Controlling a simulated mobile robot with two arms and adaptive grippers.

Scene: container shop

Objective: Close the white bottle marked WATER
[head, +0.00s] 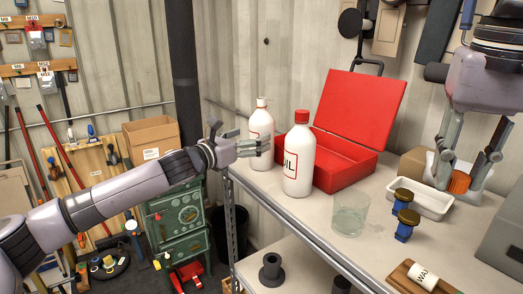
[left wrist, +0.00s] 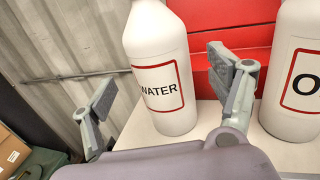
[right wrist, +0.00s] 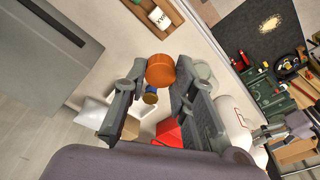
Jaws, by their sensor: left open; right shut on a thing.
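The white bottle marked WATER (head: 261,150) stands upright at the left end of the shelf, behind the white OIL bottle (head: 297,165); its top shows no orange or red cap. In the left wrist view the WATER bottle (left wrist: 163,100) stands in line with the gap between my fingers. My left gripper (head: 240,141) is open beside this bottle; contact cannot be told. My right gripper (head: 456,186) is shut on an orange cap (head: 460,182), far to the right over a white tray (head: 434,205). The cap also shows between the fingertips in the right wrist view (right wrist: 161,70).
The OIL bottle has a red cap. An open red box (head: 345,165) stands behind the bottles. A clear glass (head: 348,222), blue and gold-topped items (head: 404,228) and a small WAX jar (head: 424,275) are on the shelf. A grey case (head: 502,245) is at right.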

